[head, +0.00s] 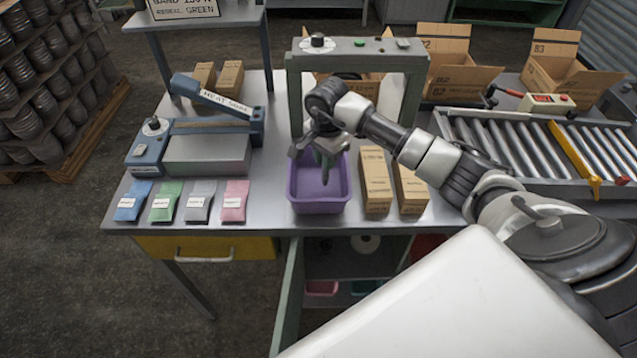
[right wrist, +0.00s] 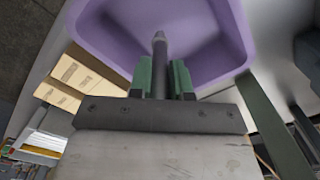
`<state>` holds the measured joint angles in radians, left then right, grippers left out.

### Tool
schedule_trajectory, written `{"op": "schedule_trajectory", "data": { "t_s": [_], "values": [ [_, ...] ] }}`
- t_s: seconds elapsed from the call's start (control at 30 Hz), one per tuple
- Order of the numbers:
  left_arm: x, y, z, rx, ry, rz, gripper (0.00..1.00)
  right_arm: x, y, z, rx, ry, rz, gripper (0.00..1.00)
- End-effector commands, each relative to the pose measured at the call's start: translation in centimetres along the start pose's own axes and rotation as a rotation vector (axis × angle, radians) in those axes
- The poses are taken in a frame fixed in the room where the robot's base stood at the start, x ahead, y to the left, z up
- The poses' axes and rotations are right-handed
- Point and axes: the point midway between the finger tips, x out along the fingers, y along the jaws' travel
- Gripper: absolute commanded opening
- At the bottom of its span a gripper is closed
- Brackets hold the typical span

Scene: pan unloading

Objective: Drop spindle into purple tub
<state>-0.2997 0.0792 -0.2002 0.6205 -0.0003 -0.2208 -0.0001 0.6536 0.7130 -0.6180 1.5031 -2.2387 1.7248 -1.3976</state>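The purple tub (head: 318,206) stands on the table near its front edge, and it fills the top of the right wrist view (right wrist: 215,45). My right gripper (head: 325,160) is over the tub, pointing down. In the right wrist view its green finger pads (right wrist: 162,72) are closed on the spindle (right wrist: 159,48), a dark grey rod with a narrowed tip. The spindle points toward the tub's inside; whether it touches the tub floor is hard to tell. My left gripper is not in view.
Tan cartons (head: 375,180) stand close right of the tub. A green gantry frame (head: 355,60) rises behind it. Coloured packets (head: 234,200) and a heat sealer (head: 195,135) are to the left. A roller conveyor (head: 520,145) with open boxes (head: 455,75) lies at the right.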

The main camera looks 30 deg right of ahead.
Motion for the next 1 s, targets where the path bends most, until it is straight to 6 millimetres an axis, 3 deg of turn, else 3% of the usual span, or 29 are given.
{"op": "schedule_trajectory", "data": {
  "t_s": [0.03,0.2,0.57,1.0],
  "values": [
    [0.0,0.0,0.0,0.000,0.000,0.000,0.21,0.0,0.0,0.0,0.000,0.000,0.000,0.25],
    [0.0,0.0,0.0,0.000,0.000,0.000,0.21,0.0,0.0,0.0,0.001,0.000,0.000,0.48],
    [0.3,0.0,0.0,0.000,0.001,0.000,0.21,-0.7,-0.1,-0.1,0.001,0.002,-0.002,0.48],
    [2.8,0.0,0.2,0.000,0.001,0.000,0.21,-8.7,-0.1,-0.1,0.000,0.002,-0.004,0.48]
  ]
}}
